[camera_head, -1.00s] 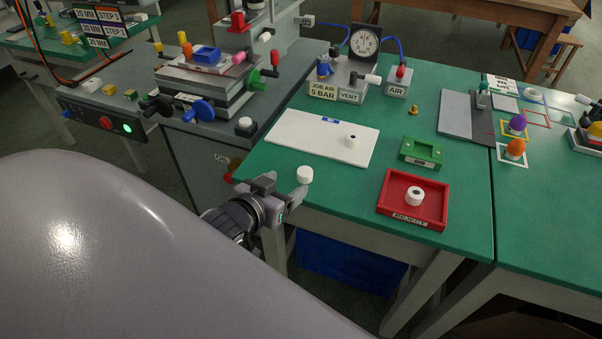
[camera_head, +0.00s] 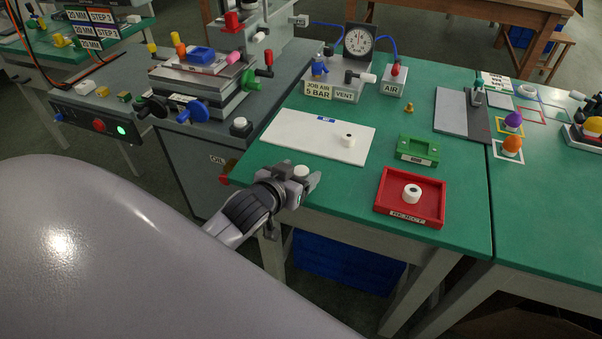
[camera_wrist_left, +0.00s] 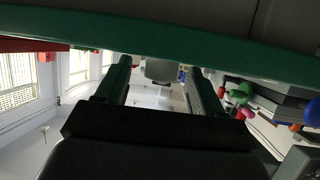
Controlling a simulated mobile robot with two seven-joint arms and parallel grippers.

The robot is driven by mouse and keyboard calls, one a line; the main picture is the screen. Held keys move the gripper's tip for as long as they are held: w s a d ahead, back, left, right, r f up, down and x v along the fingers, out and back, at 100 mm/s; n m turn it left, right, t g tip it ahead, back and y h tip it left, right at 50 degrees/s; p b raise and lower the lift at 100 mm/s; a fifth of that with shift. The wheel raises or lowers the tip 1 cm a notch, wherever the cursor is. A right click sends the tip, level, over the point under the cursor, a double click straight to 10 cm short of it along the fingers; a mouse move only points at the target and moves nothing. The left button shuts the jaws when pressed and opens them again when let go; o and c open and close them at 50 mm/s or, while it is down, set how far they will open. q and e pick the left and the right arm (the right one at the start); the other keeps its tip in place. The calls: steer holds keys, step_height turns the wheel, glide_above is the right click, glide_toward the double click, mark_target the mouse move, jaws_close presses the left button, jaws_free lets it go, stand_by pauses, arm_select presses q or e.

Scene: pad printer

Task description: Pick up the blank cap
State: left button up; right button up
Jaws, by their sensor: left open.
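The blank cap (camera_head: 301,171), a plain white round piece, is at the front left edge of the green table. My left gripper (camera_head: 303,181) is open at that edge, with its fingers around the cap and the cap's top showing between them. In the left wrist view the cap (camera_wrist_left: 160,69) appears as a greyish shape between the two spread fingers, near their tips. Whether either finger touches it I cannot tell. The cap's lower part is hidden by the gripper. My right gripper is not in view.
A white board (camera_head: 285,137) holds a cap with a dark centre (camera_head: 348,141). A red reject tray (camera_head: 436,188) holds another such cap (camera_head: 411,194). A green fixture (camera_head: 417,150) stands behind the tray. The pad printer (camera_head: 205,85) is at the left.

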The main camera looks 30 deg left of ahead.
arm_select(q)
steer(key=c, duration=1.1)
